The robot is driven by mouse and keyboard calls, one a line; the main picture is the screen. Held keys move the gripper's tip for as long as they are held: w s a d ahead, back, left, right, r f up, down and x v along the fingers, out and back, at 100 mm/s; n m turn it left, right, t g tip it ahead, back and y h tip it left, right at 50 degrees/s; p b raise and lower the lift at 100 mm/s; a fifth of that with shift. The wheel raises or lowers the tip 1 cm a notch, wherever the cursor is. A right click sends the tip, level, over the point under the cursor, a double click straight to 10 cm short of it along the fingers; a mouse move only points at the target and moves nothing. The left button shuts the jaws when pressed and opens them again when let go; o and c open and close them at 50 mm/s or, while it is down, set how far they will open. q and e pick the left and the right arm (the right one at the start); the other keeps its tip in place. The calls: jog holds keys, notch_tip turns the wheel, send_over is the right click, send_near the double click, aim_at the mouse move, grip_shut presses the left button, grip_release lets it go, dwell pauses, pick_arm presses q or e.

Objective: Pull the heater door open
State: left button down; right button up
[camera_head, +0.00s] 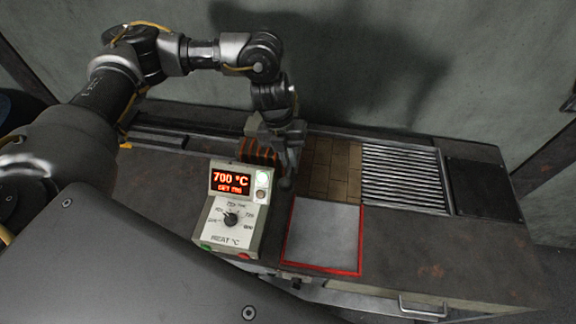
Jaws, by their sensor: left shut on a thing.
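My left gripper (287,178) reaches down from the left arm, just right of the control box and beside the brick-lined area. It is shut on what appears to be the heater door's handle, but the fingers and the dark arm hide most of the grip. Orange-striped heater parts (258,150) show behind the gripper, partly covered by it. How far the door stands open cannot be made out. The heater control box (230,212) has a dial and a red display reading 700 °C. My right gripper is not in view.
Tan bricks (332,169), a ribbed metal rack (405,178) and a dark plate (480,187) line the bench to the right. A red-framed grey panel (324,236) lies in front of the bricks. The dark bench top (430,250) at front right is clear. A wall stands behind.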

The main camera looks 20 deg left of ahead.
pick_arm(q)
jog(key=w+a+r+g+h, duration=0.1)
jog(key=w+a+r+g, duration=0.1)
jog(key=w+r+g, duration=0.3)
notch_tip(320, 180, up, 4)
jog(key=w, duration=0.2)
jog(key=shift+w+r+n+h+p, duration=0.25)
jog(key=shift+w+n+h+p, duration=0.05)
jog(key=shift+w, duration=0.05)
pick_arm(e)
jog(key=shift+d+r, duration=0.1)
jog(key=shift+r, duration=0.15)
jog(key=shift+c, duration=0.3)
